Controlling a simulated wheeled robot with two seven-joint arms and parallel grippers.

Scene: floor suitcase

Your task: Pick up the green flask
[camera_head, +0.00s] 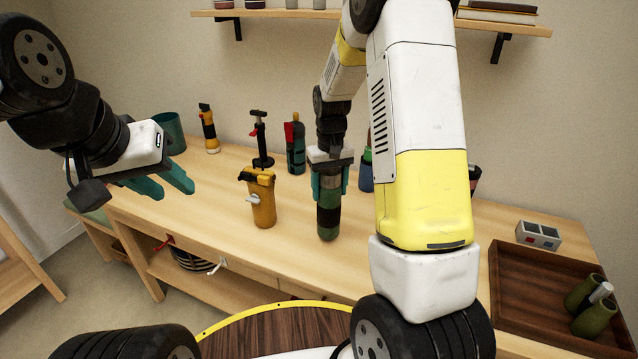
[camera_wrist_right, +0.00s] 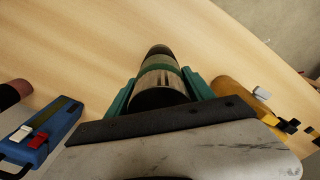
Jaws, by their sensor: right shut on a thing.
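The green flask (camera_head: 329,221) stands upright on the wooden table, a green cylinder with darker and tan bands. My right gripper (camera_head: 329,184) comes down from above and is shut on its upper part. In the right wrist view the flask (camera_wrist_right: 160,72) sits between the two teal fingers of the right gripper (camera_wrist_right: 158,98). The flask's top is hidden by the gripper in the head view. My left gripper (camera_head: 168,183) is at the left, in the air above the table edge, with its teal fingers apart and nothing between them.
An orange-yellow flask (camera_head: 263,203) stands just left of the green flask. Behind are a black stand-like tool (camera_head: 261,142), a red-and-teal bottle (camera_head: 295,148) and a yellow-black tool (camera_head: 208,130). A brown tray (camera_head: 510,300) with green cylinders lies at the right.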

